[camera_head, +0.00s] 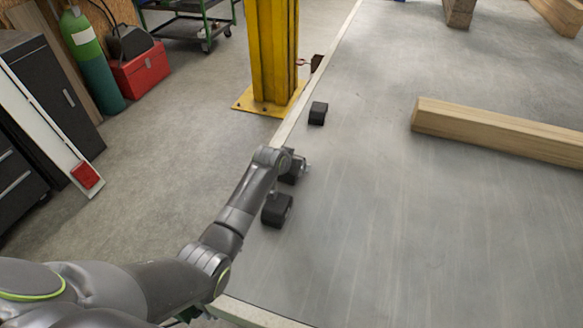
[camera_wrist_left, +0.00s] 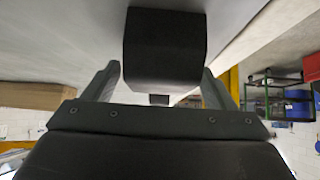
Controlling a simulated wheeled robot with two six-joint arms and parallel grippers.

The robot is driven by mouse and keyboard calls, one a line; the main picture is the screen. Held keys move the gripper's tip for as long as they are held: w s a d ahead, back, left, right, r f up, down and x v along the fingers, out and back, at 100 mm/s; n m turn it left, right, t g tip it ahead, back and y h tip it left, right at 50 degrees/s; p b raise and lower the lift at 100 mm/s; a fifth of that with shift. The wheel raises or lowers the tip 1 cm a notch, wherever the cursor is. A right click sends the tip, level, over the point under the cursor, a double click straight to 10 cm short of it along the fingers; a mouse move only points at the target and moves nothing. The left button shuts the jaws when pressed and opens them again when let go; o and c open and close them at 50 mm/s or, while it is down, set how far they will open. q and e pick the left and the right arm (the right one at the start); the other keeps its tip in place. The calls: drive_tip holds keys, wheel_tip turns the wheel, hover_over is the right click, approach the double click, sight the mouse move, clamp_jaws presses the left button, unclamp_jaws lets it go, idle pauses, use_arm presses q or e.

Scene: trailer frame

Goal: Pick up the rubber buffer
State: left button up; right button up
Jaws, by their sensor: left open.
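Black rubber buffers stand on the grey deck along its left edge in the head view. One buffer (camera_head: 318,113) is farther off, and another (camera_head: 277,210) is nearer. My left gripper (camera_head: 299,166) is low over the deck between them, and a dark block there is partly hidden by it. In the left wrist view, a large black buffer (camera_wrist_left: 165,48) is just ahead, lined up between the open fingers (camera_wrist_left: 159,88). I cannot tell whether they touch it. A smaller, farther buffer (camera_wrist_left: 159,99) shows beyond. My right gripper is not in view.
A wooden beam (camera_head: 500,132) lies on the deck at the right. A yellow column (camera_head: 272,50) stands just outside the left edge. A red toolbox (camera_head: 140,72) and green cylinder (camera_head: 90,55) stand on the floor. The middle of the deck is clear.

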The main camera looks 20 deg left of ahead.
use_arm(q)
drive_tip(key=shift+r, duration=0.1)
drive_tip(key=c, duration=1.2)
